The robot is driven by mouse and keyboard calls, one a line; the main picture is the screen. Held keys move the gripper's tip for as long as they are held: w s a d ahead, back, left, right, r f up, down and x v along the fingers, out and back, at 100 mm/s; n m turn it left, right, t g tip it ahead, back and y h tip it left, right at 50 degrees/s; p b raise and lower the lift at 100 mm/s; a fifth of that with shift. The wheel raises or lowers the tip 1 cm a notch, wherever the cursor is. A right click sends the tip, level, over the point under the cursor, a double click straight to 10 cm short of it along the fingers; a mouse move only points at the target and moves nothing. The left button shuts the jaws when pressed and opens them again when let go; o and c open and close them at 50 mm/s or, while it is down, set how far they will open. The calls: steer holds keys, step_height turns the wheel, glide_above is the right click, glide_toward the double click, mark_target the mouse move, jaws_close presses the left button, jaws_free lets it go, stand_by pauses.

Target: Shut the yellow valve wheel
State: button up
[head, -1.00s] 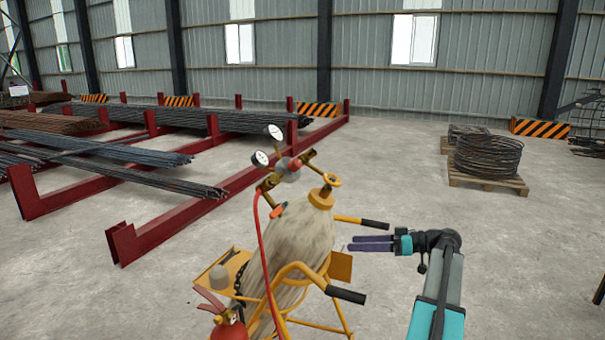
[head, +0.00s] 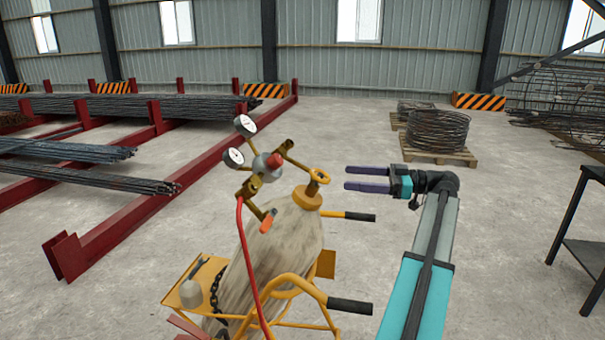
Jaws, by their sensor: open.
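The yellow valve wheel (head: 319,175) sits on top of a pale, dirty gas cylinder (head: 278,245), on a short yellow neck. A regulator (head: 268,163) with two white gauges and a red knob is just left of the wheel. My gripper (head: 366,178) is open and empty to the right of the wheel, at about the wheel's height in the picture. Its purple fingers point left toward the wheel, with a small gap in the picture. I cannot tell the distance in depth. Nothing covers the wheel.
The cylinder stands in a yellow cart with black-gripped handles (head: 350,306). A red hose (head: 245,265) hangs from the regulator. Red racks with rebar (head: 150,215) stand left. A coil on a pallet (head: 438,132) is behind, and a dark metal stand (head: 580,225) is at right.

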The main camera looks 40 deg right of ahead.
mark_target(320, 176)
steer(key=shift+w+a, duration=0.15)
steer(key=p+x, duration=0.5)
steer(key=x, duration=0.8)
steer(key=shift+w+a, duration=0.1)
stand_by(0.4)
steer(key=c, duration=1.1)
steer(key=shift+o, duration=0.2)
steer(key=shift+f+b, duration=0.1)
steer(key=shift+b, duration=0.2)
